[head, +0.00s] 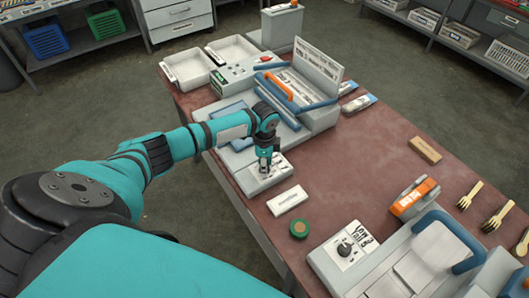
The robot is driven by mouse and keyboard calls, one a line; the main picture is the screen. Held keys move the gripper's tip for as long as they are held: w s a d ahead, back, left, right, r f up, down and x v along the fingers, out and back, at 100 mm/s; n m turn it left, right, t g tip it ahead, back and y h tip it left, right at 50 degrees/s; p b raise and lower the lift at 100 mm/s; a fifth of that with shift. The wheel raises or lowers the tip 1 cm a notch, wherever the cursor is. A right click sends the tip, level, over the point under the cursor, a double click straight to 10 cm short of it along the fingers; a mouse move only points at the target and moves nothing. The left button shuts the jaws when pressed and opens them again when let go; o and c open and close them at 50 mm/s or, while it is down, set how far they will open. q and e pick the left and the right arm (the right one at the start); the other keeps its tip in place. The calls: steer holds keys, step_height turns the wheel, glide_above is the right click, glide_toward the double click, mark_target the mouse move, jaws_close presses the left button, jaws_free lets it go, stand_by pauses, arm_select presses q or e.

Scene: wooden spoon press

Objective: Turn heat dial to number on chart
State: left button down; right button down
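My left gripper (267,165) points down over a pale control box (247,184) at the table's left edge. Its fingertips are at or just above the box's top and hide the middle of it, where a dial may be. I cannot tell whether the fingers are open or shut. A black dial (345,247) with a white printed plate (359,234) sits on a second box at the front right, clear of my gripper. A printed white panel (318,68) stands upright behind the far press (319,117); its writing is too small to read. My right gripper is not in view.
White trays (187,68) stand at the far left. A white block (287,200) and a green round tin (299,228) lie near my gripper. A blue-handled press (425,260) and wooden forks (470,195) are at right. The tabletop's middle is clear.

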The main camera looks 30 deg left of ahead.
arm_select(q)
steer(key=m, duration=0.3)
steer(key=shift+w+r+m, duration=0.1)
steer(key=shift+m, duration=0.3)
steer(key=m, duration=0.3)
steer(key=shift+m, duration=0.3)
steer(key=m+b, duration=0.1)
steer(key=m, duration=0.3)
steer(key=shift+m, duration=1.9)
steer(key=shift+b, duration=0.3)
steer(key=c, duration=1)
jaws_free()
